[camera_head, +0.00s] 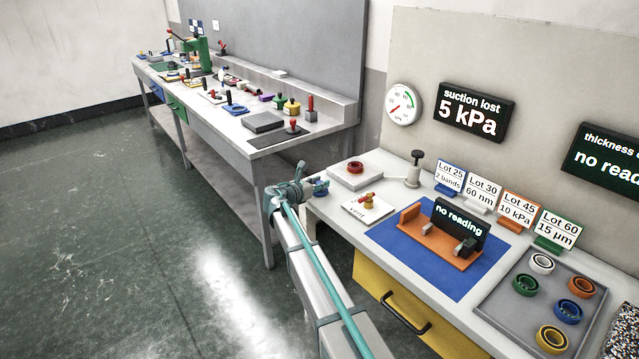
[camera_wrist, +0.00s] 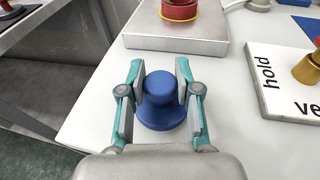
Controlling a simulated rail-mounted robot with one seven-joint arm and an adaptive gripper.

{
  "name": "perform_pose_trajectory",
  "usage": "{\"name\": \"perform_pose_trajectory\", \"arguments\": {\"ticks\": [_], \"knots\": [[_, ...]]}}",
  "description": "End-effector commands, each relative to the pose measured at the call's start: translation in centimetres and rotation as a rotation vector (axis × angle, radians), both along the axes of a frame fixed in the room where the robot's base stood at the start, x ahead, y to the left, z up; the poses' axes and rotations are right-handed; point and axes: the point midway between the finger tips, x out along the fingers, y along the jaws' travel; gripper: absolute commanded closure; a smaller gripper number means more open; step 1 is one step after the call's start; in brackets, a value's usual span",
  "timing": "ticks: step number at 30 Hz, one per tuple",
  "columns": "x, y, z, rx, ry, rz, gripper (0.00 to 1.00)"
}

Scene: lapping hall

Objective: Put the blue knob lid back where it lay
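The blue knob lid (camera_wrist: 161,104) is upright on the white bench top near its left edge, with its round knob up and a wider base below. In the head view the lid (camera_head: 320,188) is small at the bench's near left corner, partly behind my gripper. My gripper (camera_wrist: 160,72) is over the lid with one finger on each side of the knob. The fingers look open, with narrow gaps to the knob; contact cannot be made out clearly. In the head view my gripper (camera_head: 290,190) is at the bench corner.
A grey block with a red ring (camera_head: 355,168) stands behind the lid. A white "hold/vent" plate (camera_head: 367,208) with a brass fitting lies to the right. A blue mat (camera_head: 400,240) holds an orange fixture. The gap to the other bench (camera_head: 258,180) is at left.

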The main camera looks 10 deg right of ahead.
Motion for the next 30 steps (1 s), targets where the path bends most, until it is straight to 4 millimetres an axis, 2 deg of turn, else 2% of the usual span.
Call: {"name": "perform_pose_trajectory", "arguments": {"ticks": [1,3,17,30], "knots": [[0.0,0.0,0.0,0.0,0.0,0.0,0.56],[0.0,0.0,0.0,0.0,0.0,0.0,0.44],[-0.5,0.5,0.5,0.0,0.0,0.001,0.44],[-5.5,6.4,1.9,0.0,0.0,0.002,0.44]]}}
